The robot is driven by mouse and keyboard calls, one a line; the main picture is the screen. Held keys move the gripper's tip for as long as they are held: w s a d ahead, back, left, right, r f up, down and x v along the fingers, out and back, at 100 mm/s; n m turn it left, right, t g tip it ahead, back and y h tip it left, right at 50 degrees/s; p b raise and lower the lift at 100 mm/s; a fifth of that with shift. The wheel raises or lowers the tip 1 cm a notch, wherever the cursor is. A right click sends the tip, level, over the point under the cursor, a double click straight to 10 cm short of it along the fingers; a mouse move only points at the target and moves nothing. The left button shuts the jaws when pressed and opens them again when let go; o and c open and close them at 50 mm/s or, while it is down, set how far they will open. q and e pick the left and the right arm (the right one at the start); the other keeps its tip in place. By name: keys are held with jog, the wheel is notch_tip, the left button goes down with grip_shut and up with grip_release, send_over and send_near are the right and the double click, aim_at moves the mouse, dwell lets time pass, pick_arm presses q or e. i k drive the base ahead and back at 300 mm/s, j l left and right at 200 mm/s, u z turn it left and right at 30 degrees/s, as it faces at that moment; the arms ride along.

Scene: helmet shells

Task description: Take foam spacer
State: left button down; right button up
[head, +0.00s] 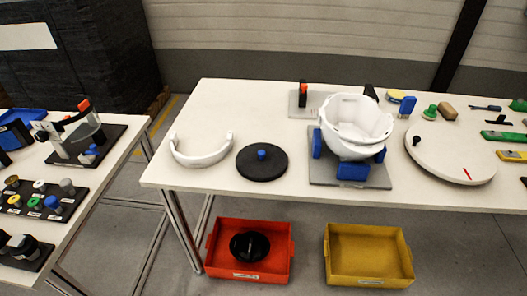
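No thing in the head view is clearly marked as the foam spacer, and I cannot tell which one it is. Small items at the back right of the long table (225,107) include a tan block (447,111), a green knobbed piece (430,112), a blue block (407,106) and a yellow-and-dark round piece (395,96). A white helmet shell (355,127) sits open side up among blue blocks on a grey plate (320,174). Neither of my grippers is in view.
A white curved band (201,153), a black disc with a blue knob (262,163) and a white round turntable (450,155) lie on the table. A red bin (215,258) holding a black round part and an empty yellow bin (368,258) are below. A side table stands left.

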aim_at(259, 162)
jog(key=l+u, duration=0.2)
jog(key=u, duration=0.2)
jog(key=l+u, duration=0.15)
jog(key=u, duration=0.25)
jog(key=l+u, duration=0.2)
jog(key=u, duration=0.2)
jog(key=k+l+u, duration=0.1)
jog(key=u, duration=0.3)
jog(key=k+l, duration=0.15)
jog(key=l, duration=0.25)
